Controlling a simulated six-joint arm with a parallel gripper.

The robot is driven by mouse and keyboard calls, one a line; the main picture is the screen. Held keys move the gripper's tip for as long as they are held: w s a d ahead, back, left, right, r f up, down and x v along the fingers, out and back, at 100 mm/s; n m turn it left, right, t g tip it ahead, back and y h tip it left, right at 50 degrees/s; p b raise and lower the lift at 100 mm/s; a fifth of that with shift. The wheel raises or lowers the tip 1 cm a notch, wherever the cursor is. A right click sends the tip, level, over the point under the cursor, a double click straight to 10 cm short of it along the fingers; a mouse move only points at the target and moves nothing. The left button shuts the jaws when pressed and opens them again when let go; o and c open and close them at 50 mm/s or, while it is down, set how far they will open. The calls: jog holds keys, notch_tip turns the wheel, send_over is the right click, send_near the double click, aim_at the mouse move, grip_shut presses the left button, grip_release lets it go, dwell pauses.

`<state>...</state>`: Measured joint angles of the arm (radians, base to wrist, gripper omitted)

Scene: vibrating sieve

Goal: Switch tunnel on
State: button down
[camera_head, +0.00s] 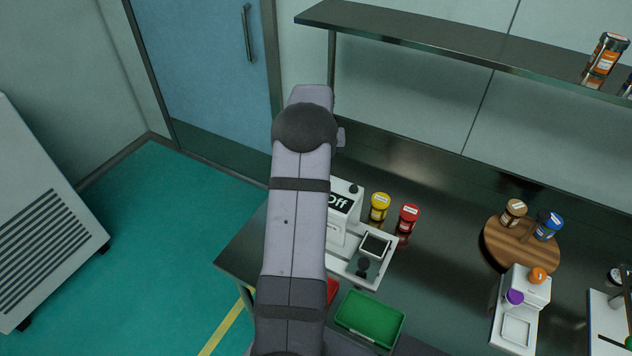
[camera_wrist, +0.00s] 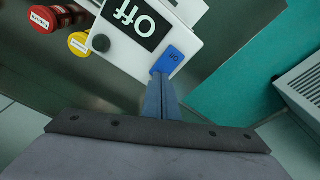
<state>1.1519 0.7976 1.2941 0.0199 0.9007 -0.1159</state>
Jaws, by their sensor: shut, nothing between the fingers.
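The white machine (camera_head: 337,228) stands on the dark bench, partly hidden by my arm in the head view. Its black display (camera_head: 341,203) reads "Off". In the wrist view the display (camera_wrist: 131,17) is upside down, with a round black knob (camera_wrist: 101,43) beside it. A blue button (camera_wrist: 172,56) labelled "On" sits at the machine's edge. My gripper (camera_wrist: 158,76) is shut and empty, its tips at the lower left edge of the blue button. Whether they touch it I cannot tell. The gripper is hidden behind my arm in the head view.
A yellow-lidded jar (camera_head: 379,207) and a red-lidded jar (camera_head: 408,218) stand right of the machine. A green tray (camera_head: 369,318) lies in front. A round wooden board (camera_head: 495,250) with jars and a white device (camera_head: 521,310) are farther right. A shelf (camera_head: 430,40) runs above the bench.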

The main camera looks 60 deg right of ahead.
jog(key=shift+f+b, duration=0.3)
jog(key=shift+f, duration=0.25)
jog(key=shift+r, duration=0.1)
notch_tip(320, 180, up, 7)
jog(key=p, duration=0.5)
jog(key=shift+p, duration=0.3)
dwell(0.3)
dwell(0.3)
jog(key=w+a+r+n+y+b, duration=0.1)
jog(key=w+a+n, duration=0.35)
jog(key=a, duration=0.85)
jog(key=w+a+r+n+b, duration=0.1)
jog(key=w+a, duration=0.6)
jog(key=a, duration=0.6)
jog(key=s+a+f+n, duration=0.1)
jog(key=s+a, duration=0.3)
jog(key=a, duration=0.4)
jog(key=s+a+f+n, duration=0.1)
jog(key=s+a+n, duration=0.2)
jog(key=a, duration=0.5)
jog(key=s+a+f+n+g, duration=0.1)
jog(key=s+a+n, duration=0.1)
jog(key=s+a, duration=0.3)
jog(key=a, duration=0.3)
jog(key=shift+s+a+y+b, duration=0.2)
jog(key=shift+a+y+b, duration=0.05)
jog(key=shift+y+b, duration=0.1)
